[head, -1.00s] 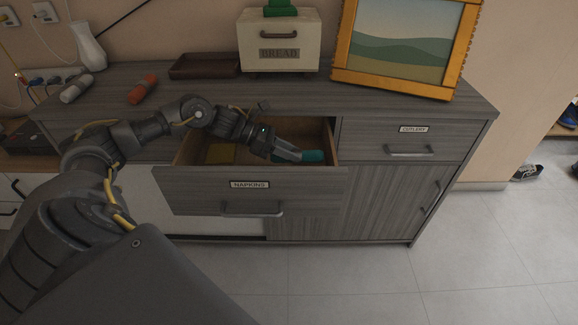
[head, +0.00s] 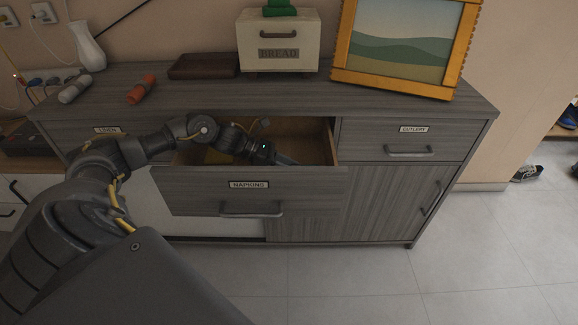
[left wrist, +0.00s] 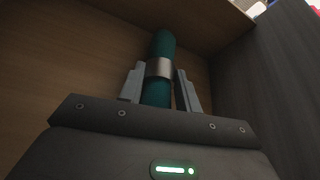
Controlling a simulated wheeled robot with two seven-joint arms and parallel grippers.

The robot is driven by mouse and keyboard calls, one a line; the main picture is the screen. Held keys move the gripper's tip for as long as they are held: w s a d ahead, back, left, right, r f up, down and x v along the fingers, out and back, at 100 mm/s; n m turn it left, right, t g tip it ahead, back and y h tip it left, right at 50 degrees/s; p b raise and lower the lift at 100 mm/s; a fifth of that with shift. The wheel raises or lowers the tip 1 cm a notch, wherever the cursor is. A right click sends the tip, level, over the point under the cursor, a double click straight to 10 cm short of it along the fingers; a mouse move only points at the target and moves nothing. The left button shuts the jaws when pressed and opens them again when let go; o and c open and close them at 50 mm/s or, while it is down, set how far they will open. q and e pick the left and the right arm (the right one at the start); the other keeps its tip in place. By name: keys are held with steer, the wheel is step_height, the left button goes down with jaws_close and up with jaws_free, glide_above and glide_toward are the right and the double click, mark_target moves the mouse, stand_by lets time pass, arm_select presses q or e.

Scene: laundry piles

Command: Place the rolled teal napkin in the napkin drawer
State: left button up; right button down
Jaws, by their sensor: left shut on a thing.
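The rolled teal napkin (left wrist: 163,50), with a metallic ring (left wrist: 159,68) around it, lies between the fingers of my left gripper (left wrist: 160,88) in the left wrist view. The gripper is shut on it. In the head view my left gripper (head: 285,160) reaches down into the open drawer labelled NAPKINS (head: 249,184); the napkin is hidden there behind the drawer front and the gripper. The wrist view shows wooden drawer walls and floor around the napkin. I cannot tell whether the napkin touches the floor. My right gripper is not in view.
On the top stand a grey roll (head: 75,89), an orange roll (head: 142,89), a dark tray (head: 204,66), a BREAD box (head: 279,42), a white vase (head: 88,46) and a framed picture (head: 405,45). The CUTLERY drawer (head: 413,140) is shut.

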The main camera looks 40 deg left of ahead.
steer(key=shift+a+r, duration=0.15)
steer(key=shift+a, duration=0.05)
arm_select(q)
steer(key=o, duration=1)
steer(key=shift+c, duration=0.2)
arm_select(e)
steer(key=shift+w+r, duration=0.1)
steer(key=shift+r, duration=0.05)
arm_select(q)
steer(key=shift+s+a+r, duration=0.2)
steer(key=shift+a+r, duration=0.05)
steer(key=shift+a, duration=0.25)
steer(key=v, duration=0.9)
steer(key=shift+s+a+r+p, duration=0.1)
steer(key=shift+s+a+p, duration=0.1)
steer(key=shift+a+p, duration=0.1)
steer(key=shift+s+a+r, duration=0.25)
steer(key=shift+a+r, duration=0.05)
steer(key=shift+a, duration=0.05)
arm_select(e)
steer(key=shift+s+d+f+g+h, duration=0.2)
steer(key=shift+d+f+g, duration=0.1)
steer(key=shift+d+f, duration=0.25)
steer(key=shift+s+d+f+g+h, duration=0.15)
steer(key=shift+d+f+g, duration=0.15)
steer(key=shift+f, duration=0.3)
